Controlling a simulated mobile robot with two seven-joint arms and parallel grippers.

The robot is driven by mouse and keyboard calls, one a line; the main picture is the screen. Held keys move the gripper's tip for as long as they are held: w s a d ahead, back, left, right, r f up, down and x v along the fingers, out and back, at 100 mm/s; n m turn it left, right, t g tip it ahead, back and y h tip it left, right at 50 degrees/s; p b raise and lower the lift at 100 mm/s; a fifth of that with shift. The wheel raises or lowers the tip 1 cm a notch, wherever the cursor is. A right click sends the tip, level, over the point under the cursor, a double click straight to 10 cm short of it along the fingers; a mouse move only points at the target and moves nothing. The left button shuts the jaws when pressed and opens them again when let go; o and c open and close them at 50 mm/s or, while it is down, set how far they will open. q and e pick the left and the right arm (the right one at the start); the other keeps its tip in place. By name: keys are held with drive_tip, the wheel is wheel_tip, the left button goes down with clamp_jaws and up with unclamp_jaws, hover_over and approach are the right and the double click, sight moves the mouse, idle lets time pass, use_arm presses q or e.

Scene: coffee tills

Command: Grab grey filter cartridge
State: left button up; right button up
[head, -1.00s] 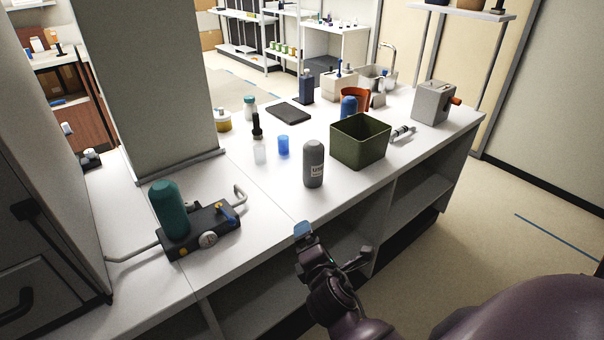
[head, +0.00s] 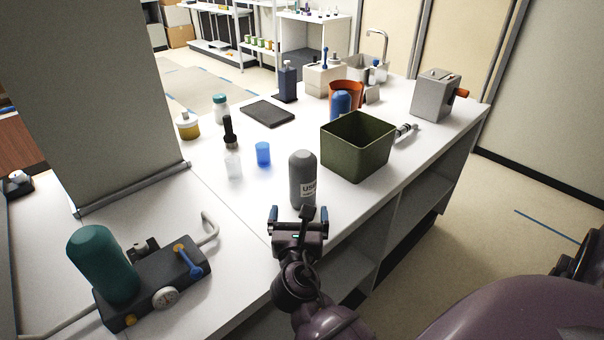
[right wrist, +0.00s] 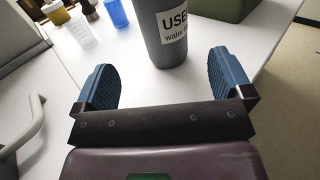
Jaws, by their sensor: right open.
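The grey filter cartridge (head: 302,176) stands upright on the white counter near its front edge, with a white label reading "USE". It also shows in the right wrist view (right wrist: 164,52), its top cut off by the frame. My right gripper (head: 298,212) is open and empty. It is just in front of the cartridge at the counter edge, its two blue fingers spread. In the right wrist view the cartridge stands ahead of the fingers (right wrist: 168,80), roughly between them and a little beyond their tips. My left gripper is not in view.
A green bin (head: 357,146) stands close right of the cartridge. A teal cylinder (head: 103,264) sits on a dark gauge unit (head: 165,280) at front left. Bare counter lies between.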

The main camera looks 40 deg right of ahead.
sight(300, 193)
drive_tip(key=x, duration=0.5)
drive_tip(key=shift+r+b+x, duration=0.15)
drive_tip(key=shift+b+x, duration=0.1)
drive_tip(key=shift+x, duration=1.15)
drive_tip(key=shift+r+b+x, duration=0.15)
drive_tip(key=shift+b+x, duration=0.1)
drive_tip(key=shift+x, duration=1.1)
drive_tip(key=shift+s+d, duration=0.1)
drive_tip(key=shift+d, duration=0.05)
drive_tip(key=c, duration=1.2)
drive_tip(key=shift+r, duration=0.1)
